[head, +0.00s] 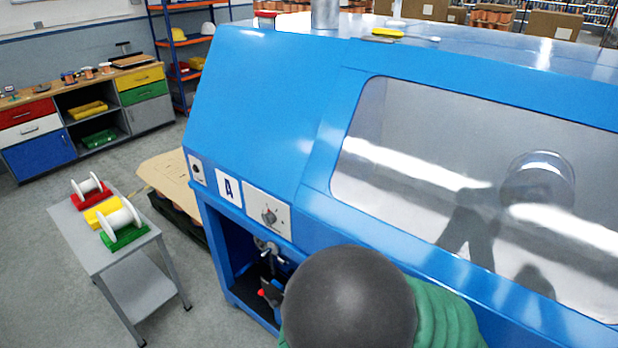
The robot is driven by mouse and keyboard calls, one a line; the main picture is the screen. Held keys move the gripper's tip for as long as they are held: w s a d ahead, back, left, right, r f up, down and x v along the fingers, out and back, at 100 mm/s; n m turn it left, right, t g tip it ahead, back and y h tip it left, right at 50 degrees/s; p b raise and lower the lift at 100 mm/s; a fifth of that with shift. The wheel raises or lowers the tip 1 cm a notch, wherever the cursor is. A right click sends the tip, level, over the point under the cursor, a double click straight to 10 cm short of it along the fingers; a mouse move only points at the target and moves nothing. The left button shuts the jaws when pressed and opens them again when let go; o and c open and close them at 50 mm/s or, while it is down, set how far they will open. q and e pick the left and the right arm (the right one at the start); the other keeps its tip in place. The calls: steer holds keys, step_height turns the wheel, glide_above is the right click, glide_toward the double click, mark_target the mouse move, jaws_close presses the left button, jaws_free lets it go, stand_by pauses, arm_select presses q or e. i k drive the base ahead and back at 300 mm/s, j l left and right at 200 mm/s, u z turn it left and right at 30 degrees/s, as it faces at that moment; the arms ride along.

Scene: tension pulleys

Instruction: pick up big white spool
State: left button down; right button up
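The big white spool (119,218) sits on a green holder (126,238) at the near end of a small grey cart (89,246) on the left. A smaller-looking white spool (87,183) sits on a red holder (94,197) at the cart's far end.
A large blue machine (262,100) with a clear window fills the middle and right. A flat cardboard piece (165,178) lies between cart and machine. A workbench with drawers (30,127) stands at the back left. Grey floor (45,290) is open left of the cart.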

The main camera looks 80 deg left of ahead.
mark_target(122, 218)
steer(key=u, duration=3.9)
steer(key=i+j+z, duration=0.1)
steer(key=i+j, duration=0.55)
steer(key=i, duration=0.35)
steer(key=i+j+z, duration=0.1)
steer(key=i+j, duration=0.65)
steer(key=i, duration=0.25)
steer(key=i+j+z, duration=0.1)
steer(key=i+j, duration=0.7)
steer(key=i, duration=0.15)
